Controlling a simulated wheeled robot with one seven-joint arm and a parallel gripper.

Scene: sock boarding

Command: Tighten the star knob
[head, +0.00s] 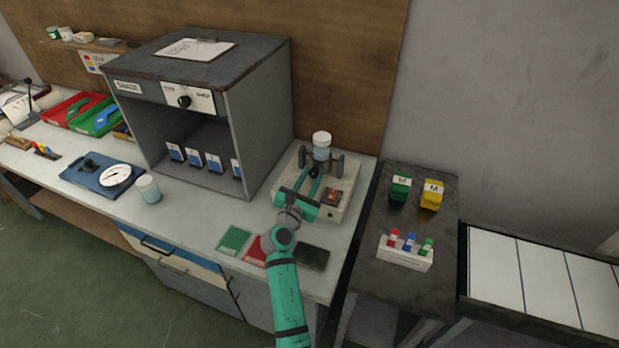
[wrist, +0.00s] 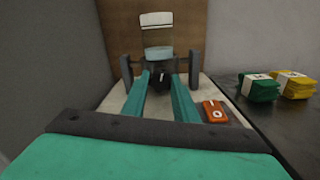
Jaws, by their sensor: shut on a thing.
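The shaker-like device has a pale base (head: 347,205) at the right end of the bench. Two dark upright posts (wrist: 194,75) flank a clamped jar with a white lid (head: 322,137) and pale blue contents. The black star knob (wrist: 161,79) sits low in front of the jar, between the posts. My gripper (head: 314,180) reaches over the base from the front. In the wrist view its two teal fingers (wrist: 161,84) close on the knob from both sides. In the head view the fingers mostly hide the knob, and its tightness cannot be told.
An orange switch box (wrist: 215,112) sits on the base, right of the fingers. The grey cabinet (head: 258,120) stands close on the left. Green (head: 400,187) and yellow (head: 432,194) packs lie on the dark side table at right.

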